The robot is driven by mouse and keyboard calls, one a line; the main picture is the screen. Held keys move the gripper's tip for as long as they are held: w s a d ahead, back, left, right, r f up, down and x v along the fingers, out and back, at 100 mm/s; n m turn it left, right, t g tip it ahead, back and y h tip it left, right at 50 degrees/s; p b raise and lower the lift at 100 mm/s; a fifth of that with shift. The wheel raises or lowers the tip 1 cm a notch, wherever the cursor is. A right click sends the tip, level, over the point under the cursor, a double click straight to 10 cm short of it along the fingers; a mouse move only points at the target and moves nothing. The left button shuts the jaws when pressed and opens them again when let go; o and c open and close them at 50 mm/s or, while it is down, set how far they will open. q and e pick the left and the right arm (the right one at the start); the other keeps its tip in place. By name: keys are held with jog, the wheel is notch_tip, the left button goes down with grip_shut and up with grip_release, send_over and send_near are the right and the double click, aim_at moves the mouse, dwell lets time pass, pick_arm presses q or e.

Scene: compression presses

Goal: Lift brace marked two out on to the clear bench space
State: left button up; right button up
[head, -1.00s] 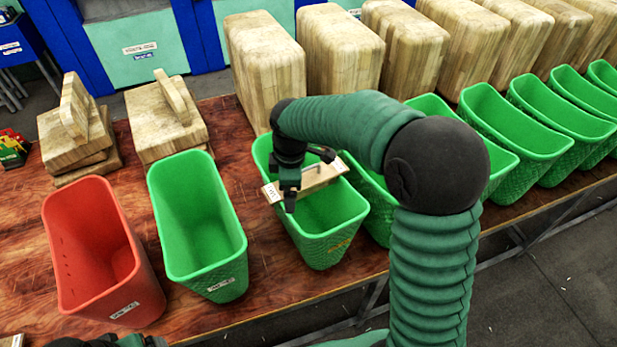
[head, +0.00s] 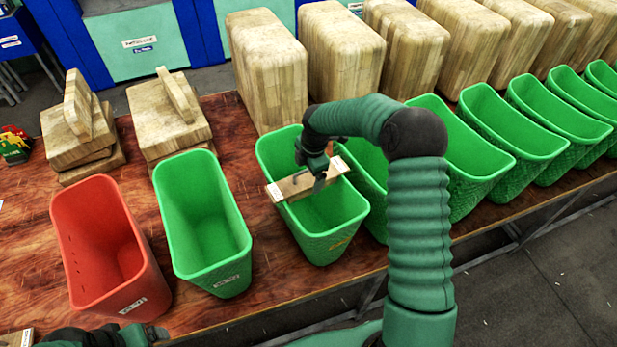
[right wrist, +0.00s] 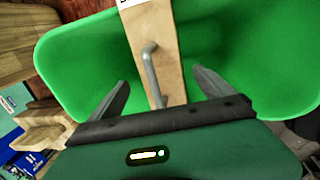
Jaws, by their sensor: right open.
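A wooden brace (head: 290,187) with a white label at its end lies across the top of a green bin (head: 338,247). The label's marking is too small to read. In the right wrist view the brace (right wrist: 152,28) has a grey metal handle (right wrist: 149,72). My right gripper (head: 318,180) is over the brace. Its open fingers (right wrist: 162,82) stand on either side of the handle, apart from it. My left gripper (head: 148,335) shows at the bottom left, away from the brace; its jaws are not clear.
A red bin (head: 142,290) and another green bin (head: 228,278) stand left on the wooden bench (head: 25,265). More green bins run right. Wooden blocks (head: 268,70) line the back. Bare bench shows left of the red bin.

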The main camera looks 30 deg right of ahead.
aim_at(307, 179)
jog(key=shift+w+a+f+p, duration=0.1)
jog(key=shift+a+f+p, duration=0.1)
jog(key=shift+f, duration=0.6)
jog(key=shift+w+a+f+p, duration=0.1)
jog(key=shift+f+p, duration=0.1)
jog(key=shift+f, duration=0.55)
jog(key=shift+d, duration=0.1)
grip_shut()
